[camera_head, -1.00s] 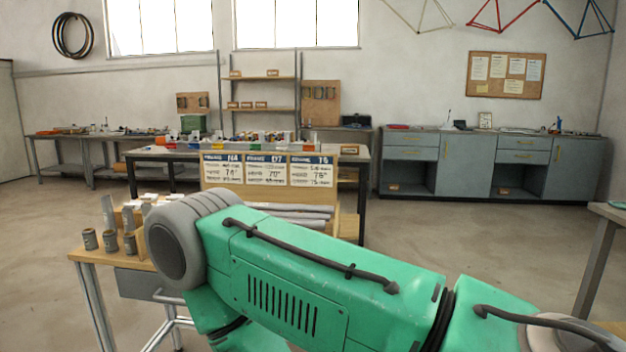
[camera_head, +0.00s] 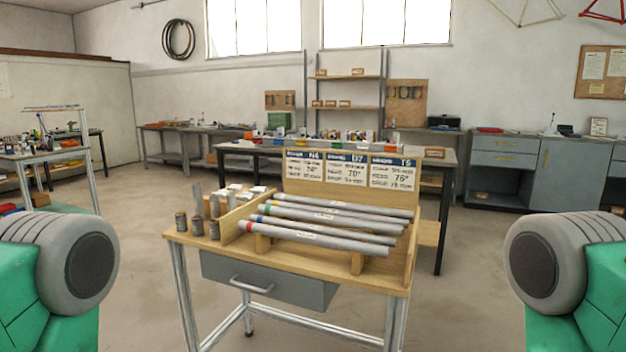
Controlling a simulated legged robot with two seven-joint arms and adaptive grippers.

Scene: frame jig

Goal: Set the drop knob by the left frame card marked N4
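The frame card marked N4 (camera_head: 316,169) is the leftmost of three cards on the upright board at the back of the wooden-topped stand (camera_head: 200,246). The N4 card's large figure looks like 74°, but the small print is too fine to read. I cannot make out a drop knob in this view. Green and grey parts of my two arms show at the left and right edges; both grippers are out of view.
Several grey tubes (camera_head: 325,228) with coloured bands lie on the stand. Small metal cylinders (camera_head: 181,222) stand at its left front corner. A drawer (camera_head: 265,283) is below. A long bench (camera_head: 455,158) is behind. Open floor (camera_head: 135,220) lies left of the stand.

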